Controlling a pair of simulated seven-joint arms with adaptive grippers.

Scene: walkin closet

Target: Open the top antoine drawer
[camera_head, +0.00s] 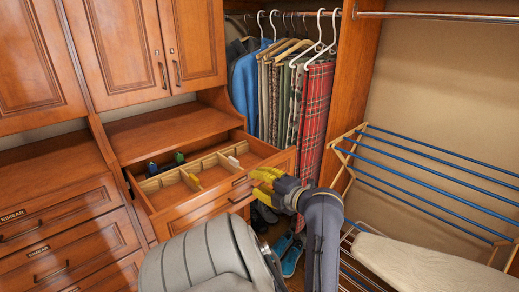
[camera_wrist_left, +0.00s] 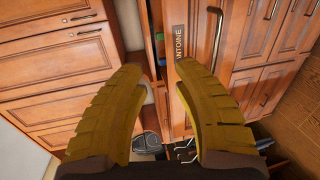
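The top drawer (camera_head: 215,192) stands pulled out in the head view, showing wooden dividers and a few small items inside. In the left wrist view its front bears an ANTOINE label (camera_wrist_left: 179,42) and a metal bar handle (camera_wrist_left: 216,42). My left gripper (camera_head: 262,183) has yellow fingers and is at the right end of the drawer front. In the left wrist view its two fingers (camera_wrist_left: 165,72) are spread apart with nothing held between them. I cannot tell whether a finger touches the drawer. My right gripper is not in view.
Hanging clothes (camera_head: 300,100) are behind the gripper. A drying rack (camera_head: 420,180) and an ironing board (camera_head: 425,265) stand at the right. Shoes (camera_head: 291,258) lie on the floor below.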

